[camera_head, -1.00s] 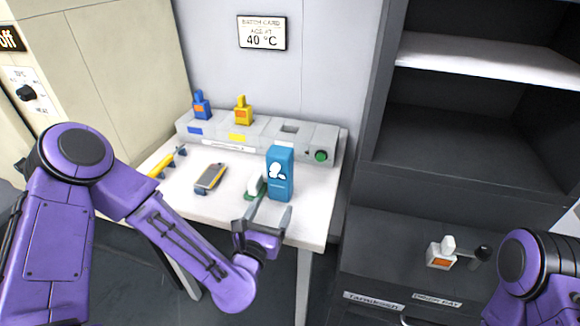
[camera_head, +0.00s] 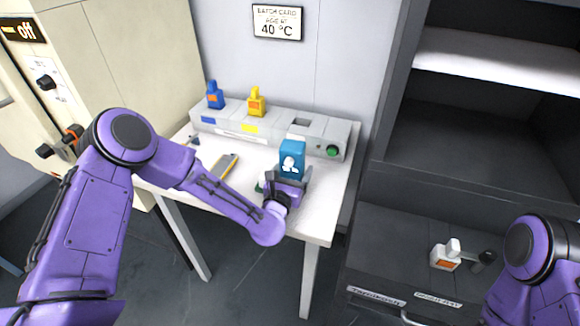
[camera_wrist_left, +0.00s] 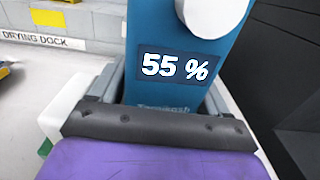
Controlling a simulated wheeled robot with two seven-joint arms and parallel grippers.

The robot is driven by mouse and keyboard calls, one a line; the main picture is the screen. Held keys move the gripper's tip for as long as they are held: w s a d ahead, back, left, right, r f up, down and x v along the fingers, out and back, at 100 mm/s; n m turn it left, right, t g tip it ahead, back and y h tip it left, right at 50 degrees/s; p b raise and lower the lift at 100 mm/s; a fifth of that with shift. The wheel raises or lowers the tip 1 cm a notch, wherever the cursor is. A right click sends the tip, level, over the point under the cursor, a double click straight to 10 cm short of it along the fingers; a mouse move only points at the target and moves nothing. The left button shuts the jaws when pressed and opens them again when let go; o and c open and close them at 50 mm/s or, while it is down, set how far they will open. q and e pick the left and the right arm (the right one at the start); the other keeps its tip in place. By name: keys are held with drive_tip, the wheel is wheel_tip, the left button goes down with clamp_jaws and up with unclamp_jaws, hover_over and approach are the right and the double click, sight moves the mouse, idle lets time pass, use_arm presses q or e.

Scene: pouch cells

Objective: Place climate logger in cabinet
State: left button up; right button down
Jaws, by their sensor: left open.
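The fingers hide the box's lower part. The dark cabinet (camera_head: 450,190) with a white shelf (camera_head: 490,62) stands at the right. My right gripper is not in view; only part of that arm shows.

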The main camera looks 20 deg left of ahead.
use_arm(q)
drive_tip(key=c, duration=0.9)
